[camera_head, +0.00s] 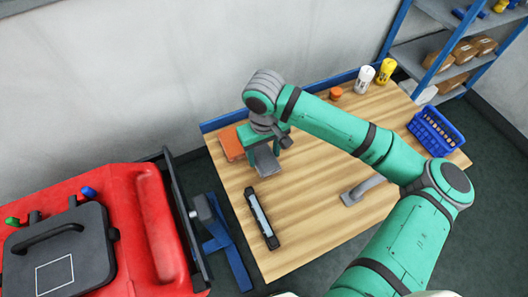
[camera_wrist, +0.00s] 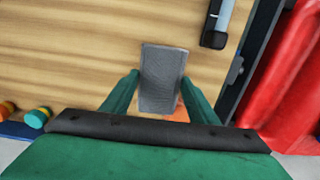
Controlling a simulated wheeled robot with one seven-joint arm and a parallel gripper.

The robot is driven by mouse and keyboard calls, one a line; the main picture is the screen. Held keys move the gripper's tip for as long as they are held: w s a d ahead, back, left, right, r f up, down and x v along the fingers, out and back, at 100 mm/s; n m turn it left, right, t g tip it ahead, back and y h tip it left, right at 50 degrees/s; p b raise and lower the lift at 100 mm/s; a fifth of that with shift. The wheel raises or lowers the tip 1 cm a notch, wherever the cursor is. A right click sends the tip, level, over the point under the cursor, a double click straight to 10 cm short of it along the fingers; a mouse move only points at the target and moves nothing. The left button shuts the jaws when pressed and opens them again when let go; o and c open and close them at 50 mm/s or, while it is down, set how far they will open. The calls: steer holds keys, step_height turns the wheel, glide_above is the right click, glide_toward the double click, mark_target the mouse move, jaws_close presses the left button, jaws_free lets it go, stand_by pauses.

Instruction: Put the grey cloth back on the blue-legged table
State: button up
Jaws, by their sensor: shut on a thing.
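The grey cloth (camera_head: 267,161) is a small dark-grey rectangle at the left part of the wooden table top. My gripper (camera_head: 264,146) is shut on it. In the wrist view the cloth (camera_wrist: 162,72) sits between the two green fingers of my gripper (camera_wrist: 161,82) and sticks out past their tips. The blue-legged table (camera_head: 300,210) lies below it, with a blue back rim and a blue leg at the left. I cannot tell whether the cloth touches the table top or hangs just above it.
An orange cloth (camera_head: 230,144) lies beside my gripper. A black-and-white bar (camera_head: 262,217) and a grey handled tool (camera_head: 362,190) lie on the table. Bottles (camera_head: 364,80) and a blue basket (camera_head: 435,133) stand farther right. A red scrubber machine (camera_head: 130,215) stands left. Bare wood lies mid-table.

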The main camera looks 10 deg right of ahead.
mark_target(264, 156)
steer(key=shift+f, duration=0.35)
steer(key=o, duration=1)
step_height(264, 156, up, 13)
stand_by(0.3)
